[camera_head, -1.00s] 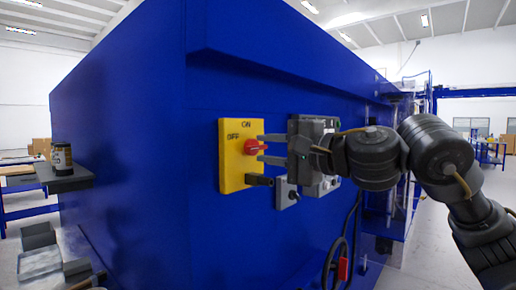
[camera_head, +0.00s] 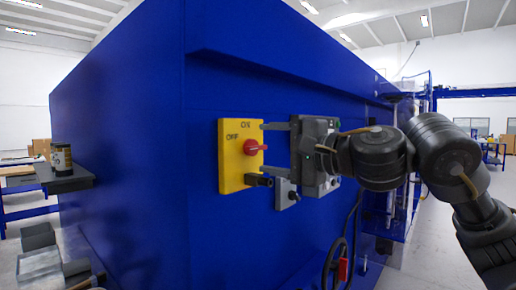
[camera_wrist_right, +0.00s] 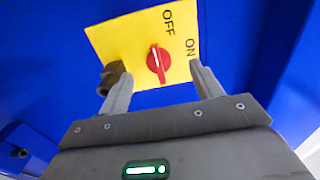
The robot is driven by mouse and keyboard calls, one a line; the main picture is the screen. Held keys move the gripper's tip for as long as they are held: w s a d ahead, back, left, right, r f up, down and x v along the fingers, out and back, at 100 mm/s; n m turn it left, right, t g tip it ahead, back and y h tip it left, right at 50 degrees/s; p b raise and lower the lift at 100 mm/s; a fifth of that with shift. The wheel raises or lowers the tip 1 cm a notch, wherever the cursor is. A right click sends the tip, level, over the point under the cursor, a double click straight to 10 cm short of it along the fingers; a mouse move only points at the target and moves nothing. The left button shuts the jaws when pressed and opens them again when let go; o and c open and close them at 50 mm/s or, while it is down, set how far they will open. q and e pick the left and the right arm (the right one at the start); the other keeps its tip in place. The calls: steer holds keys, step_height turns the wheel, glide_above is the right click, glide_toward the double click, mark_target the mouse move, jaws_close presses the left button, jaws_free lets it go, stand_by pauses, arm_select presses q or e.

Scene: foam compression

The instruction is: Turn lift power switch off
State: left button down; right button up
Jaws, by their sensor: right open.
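The yellow switch plate (camera_head: 230,168) is mounted on the blue wall of the machine and is lettered ON and OFF. Its red rotary knob (camera_head: 251,147) sits in the middle; it also shows in the right wrist view (camera_wrist_right: 158,62), its grip lying roughly upright there. My right gripper (camera_head: 264,149) is open in front of the plate, one finger above the knob and one below. In the right wrist view the open fingers (camera_wrist_right: 158,76) stand on either side of the knob, with visible gaps and nothing between them. I do not see my left gripper.
A dark connector (camera_head: 259,181) projects from the plate's lower corner, close to the lower finger. A grey box (camera_head: 286,194) and a handwheel (camera_head: 334,265) are on the same blue wall (camera_head: 230,230). A shelf (camera_head: 70,182) with a jar (camera_head: 61,158) stands at left.

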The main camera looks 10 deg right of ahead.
steer(key=b+v, duration=0.1)
steer(key=v, duration=0.6)
steer(key=shift+d+f+b, duration=0.35)
steer(key=shift+d, duration=0.15)
steer(key=shift+w, duration=0.1)
